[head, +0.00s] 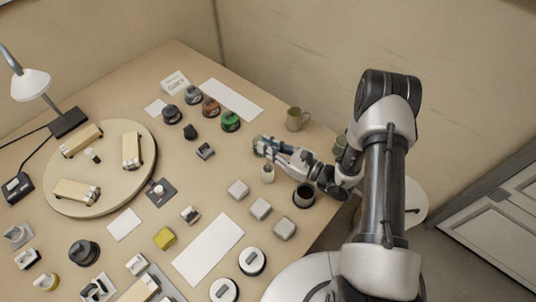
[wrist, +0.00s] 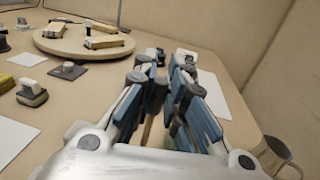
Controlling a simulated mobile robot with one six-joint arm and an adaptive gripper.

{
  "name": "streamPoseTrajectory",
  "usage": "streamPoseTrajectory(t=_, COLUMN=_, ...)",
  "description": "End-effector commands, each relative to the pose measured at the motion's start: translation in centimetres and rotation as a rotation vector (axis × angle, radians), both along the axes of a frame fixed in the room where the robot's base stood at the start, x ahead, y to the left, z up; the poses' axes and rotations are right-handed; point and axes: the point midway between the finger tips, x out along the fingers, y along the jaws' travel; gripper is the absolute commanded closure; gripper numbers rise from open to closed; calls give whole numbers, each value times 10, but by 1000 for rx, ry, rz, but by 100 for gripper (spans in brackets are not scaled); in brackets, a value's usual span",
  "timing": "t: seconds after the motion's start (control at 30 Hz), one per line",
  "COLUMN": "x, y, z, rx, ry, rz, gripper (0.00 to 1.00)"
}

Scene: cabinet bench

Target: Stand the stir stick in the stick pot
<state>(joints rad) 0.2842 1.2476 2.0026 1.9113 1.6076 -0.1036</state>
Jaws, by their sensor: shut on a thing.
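My gripper (head: 261,146) is low over the right part of the bench, with its fingers pointing left in the head view. In the wrist view its two blue-grey fingers (wrist: 168,62) reach forward and are shut on a thin thing, taken to be the stir stick. The stick is mostly hidden by the fingers, and its tilt cannot be told. A dark open-topped pot (head: 303,196), likely the stick pot, stands upright near the bench's right edge, below my gripper's wrist in the head view and apart from the fingertips.
A small pale jar (head: 267,174) stands just below the fingers. A mug (head: 296,119) stands behind my gripper, and at lower right in the wrist view (wrist: 272,153). Several pale blocks (head: 260,208) lie nearby. A round turntable (head: 108,190) is at left. A white sheet (head: 210,248) lies clear in front.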

Motion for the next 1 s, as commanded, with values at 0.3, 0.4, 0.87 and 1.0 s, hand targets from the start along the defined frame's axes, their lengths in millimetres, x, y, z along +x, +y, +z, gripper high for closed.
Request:
streamPoseTrajectory(t=0.3, x=0, y=0, z=-38, rx=1, ry=2, rz=0, gripper=100)
streamPoseTrajectory(t=0.4, x=0, y=0, z=-37, rx=0, ry=1, rz=0, gripper=100)
streamPoseTrajectory(t=0.87, x=0, y=0, z=-40, rx=0, ry=1, rz=0, gripper=73)
streamPoseTrajectory(t=1.0, x=0, y=0, z=-40, rx=0, ry=1, rz=0, gripper=68)
